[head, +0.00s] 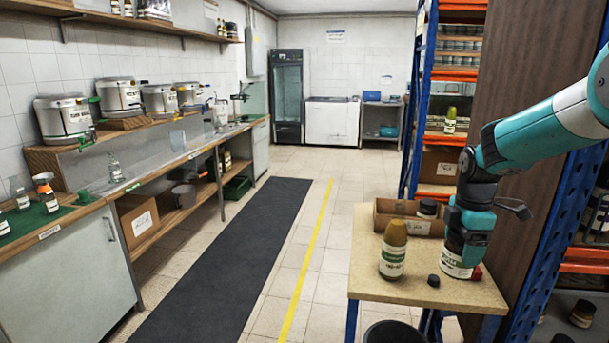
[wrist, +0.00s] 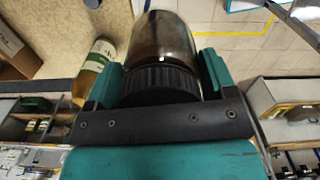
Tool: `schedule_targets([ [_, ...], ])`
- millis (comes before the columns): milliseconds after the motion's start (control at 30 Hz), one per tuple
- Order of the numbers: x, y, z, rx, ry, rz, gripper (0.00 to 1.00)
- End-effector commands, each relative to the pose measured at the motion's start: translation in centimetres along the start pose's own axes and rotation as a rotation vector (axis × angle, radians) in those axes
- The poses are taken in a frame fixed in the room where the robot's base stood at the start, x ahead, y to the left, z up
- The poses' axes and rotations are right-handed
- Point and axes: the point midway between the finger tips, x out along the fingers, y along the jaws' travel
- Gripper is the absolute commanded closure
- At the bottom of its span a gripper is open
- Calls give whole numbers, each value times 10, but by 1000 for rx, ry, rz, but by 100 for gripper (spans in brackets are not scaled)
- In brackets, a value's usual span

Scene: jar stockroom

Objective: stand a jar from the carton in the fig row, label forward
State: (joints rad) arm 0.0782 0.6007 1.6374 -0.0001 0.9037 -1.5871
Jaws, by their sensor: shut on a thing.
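My gripper (head: 467,240) is shut on a dark glass jar (head: 457,266) with a white and green label, over the right part of a small wooden table (head: 412,290). Whether its base touches the table I cannot tell. In the wrist view the jar (wrist: 164,38) sits between both fingers, its black ribbed lid (wrist: 158,86) toward me; its label is not seen there. The open carton (head: 385,212) stands at the table's back, with a dark-lidded jar (head: 428,208) in it. I cannot tell which row is the fig row.
An olive-topped bottle (head: 392,250) stands left of the held jar; a small black cap (head: 433,281) lies between them. A blue-framed rack (head: 423,95) with jars is behind, and a brown panel (head: 520,120) stands at right. The floor aisle with a dark mat (head: 235,250) is clear.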

Motion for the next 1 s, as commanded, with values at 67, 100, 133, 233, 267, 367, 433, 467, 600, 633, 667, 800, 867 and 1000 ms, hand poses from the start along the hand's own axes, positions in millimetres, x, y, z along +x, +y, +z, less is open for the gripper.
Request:
schedule_targets([
  [67, 12, -5, -3, 91, 0, -2, 69],
  [100, 19, -7, -5, 147, 0, -2, 69],
  [133, 26, -10, -6, 196, 0, -3, 69],
  [233, 49, -20, -12, 384, -1, -5, 69],
  [267, 56, -24, -14, 446, -1, -5, 69],
  [367, 80, -38, -19, 661, -2, -4, 69],
  [433, 95, -48, -22, 810, -2, -4, 69],
  [467, 101, -53, -23, 873, -2, -4, 69],
  [600, 126, -73, -29, 1142, -2, -2, 69],
  [633, 130, -78, -29, 1192, -2, -2, 69],
  [667, 134, -81, -30, 1239, -2, -2, 69],
  [800, 147, -95, -32, 1407, -1, -1, 69],
  [867, 150, -98, -33, 1452, 1, 1, 69],
  [1000, 168, -112, -33, 1505, -4, -3, 69],
])
